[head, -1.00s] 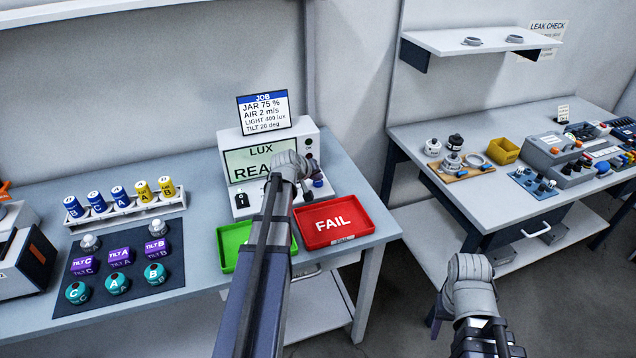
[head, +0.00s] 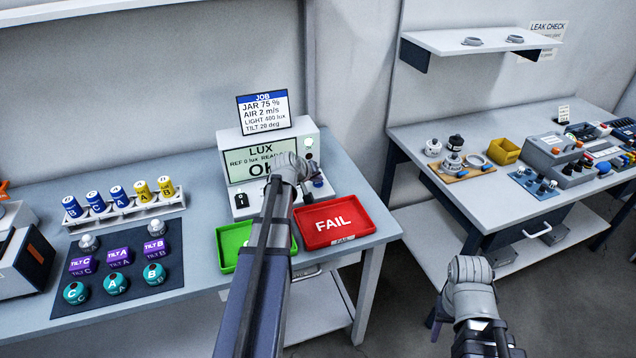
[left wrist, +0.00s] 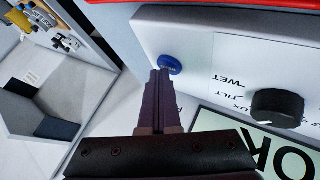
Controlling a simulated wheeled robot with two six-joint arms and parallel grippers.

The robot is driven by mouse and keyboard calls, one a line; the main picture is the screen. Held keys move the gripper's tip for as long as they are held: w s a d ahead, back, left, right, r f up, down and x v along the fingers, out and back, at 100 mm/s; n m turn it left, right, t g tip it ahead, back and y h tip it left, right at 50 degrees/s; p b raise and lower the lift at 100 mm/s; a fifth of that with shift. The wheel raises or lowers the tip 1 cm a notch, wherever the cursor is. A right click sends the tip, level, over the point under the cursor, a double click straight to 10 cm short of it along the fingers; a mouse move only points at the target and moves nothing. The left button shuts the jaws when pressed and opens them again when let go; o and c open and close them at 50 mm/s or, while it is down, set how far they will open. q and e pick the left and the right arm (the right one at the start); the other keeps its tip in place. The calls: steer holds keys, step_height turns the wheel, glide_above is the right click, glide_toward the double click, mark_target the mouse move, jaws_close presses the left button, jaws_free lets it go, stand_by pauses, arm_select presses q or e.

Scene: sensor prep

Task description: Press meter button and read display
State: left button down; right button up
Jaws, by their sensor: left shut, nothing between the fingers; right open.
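The meter (head: 309,143) is a white box at the back of the left table. Its display (head: 262,151) shows LUX, a small line starting "REF 0 lux READ", and large letters OK, with its right part hidden by my left arm. In the left wrist view the display (left wrist: 219,121) also shows OK. My left gripper (left wrist: 161,76) is shut and empty, its tips at the blue button (left wrist: 171,64) on the meter's front; I cannot tell whether they touch. In the head view my arm hides this gripper.
A black knob (left wrist: 277,107) sits beside the button. A green tray (head: 229,246) and a red FAIL tray (head: 364,222) stand before the meter. A job card (head: 263,112) stands on top. A dark mat (head: 106,272) with several sensors lies left.

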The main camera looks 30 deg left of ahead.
mark_target(317, 185)
arm_select(q)
steer(key=shift+r, duration=0.1)
steer(key=shift+r+p, duration=0.75)
steer(key=shift+p, duration=0.1)
steer(key=shift+r, duration=0.15)
step_height(317, 185, up, 5)
steer(key=p, duration=0.5)
stand_by(0.4)
